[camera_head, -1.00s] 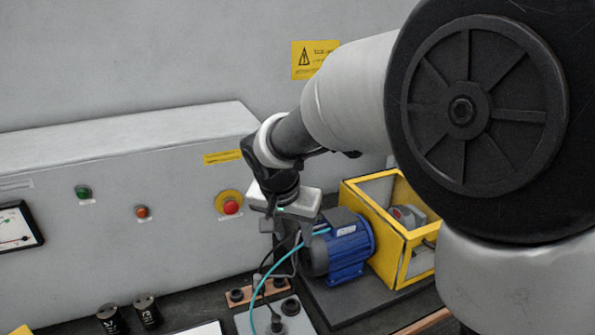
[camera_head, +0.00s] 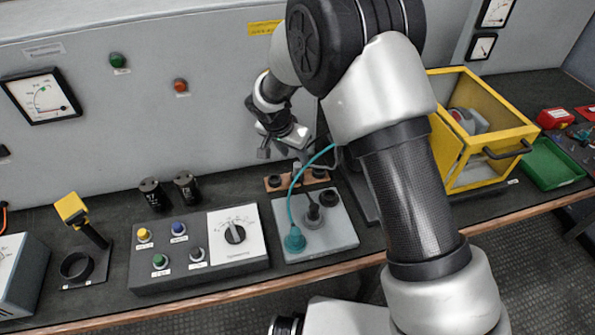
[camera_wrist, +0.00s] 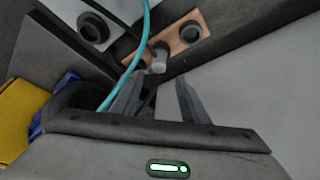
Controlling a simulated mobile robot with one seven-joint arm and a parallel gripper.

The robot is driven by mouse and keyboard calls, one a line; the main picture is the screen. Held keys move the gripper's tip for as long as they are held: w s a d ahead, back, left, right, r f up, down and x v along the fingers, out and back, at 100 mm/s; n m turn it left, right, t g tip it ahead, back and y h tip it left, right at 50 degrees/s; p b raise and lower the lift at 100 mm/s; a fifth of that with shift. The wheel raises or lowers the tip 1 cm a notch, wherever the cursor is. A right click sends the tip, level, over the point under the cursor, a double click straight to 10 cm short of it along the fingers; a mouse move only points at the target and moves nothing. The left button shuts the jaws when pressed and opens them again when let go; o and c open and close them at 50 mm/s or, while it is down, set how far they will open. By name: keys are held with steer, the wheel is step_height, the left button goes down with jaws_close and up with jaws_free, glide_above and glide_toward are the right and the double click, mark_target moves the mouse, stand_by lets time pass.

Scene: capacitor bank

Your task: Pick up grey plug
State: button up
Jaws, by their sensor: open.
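The grey plug (camera_wrist: 159,57) is a small light-grey cylinder at the brown terminal strip (camera_wrist: 182,36) in the wrist view, near a black socket. In the head view the plug (camera_head: 298,168) stands at the strip (camera_head: 274,183), just below my gripper (camera_head: 282,154). My gripper also shows in the wrist view (camera_wrist: 158,80), with its two dark fingers apart and nothing held between them. The plug lies just beyond the fingertips, near the line between them. Whether it is seated in a socket is unclear.
A teal cable (camera_head: 296,195) runs close by the plug to a teal plug (camera_head: 294,240) on a grey plate (camera_head: 340,235). A black plug (camera_head: 313,213) stands there too. The yellow guard (camera_head: 450,145) is to the right, a control box (camera_head: 195,265) to the left.

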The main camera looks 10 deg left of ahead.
mark_target(297, 164)
steer(key=shift+s+x, duration=0.2)
steer(key=shift+x, duration=1.3)
steer(key=shift+s+x, duration=0.2)
steer(key=shift+x, duration=1.35)
steer(key=shift+d, duration=0.1)
jaws_close()
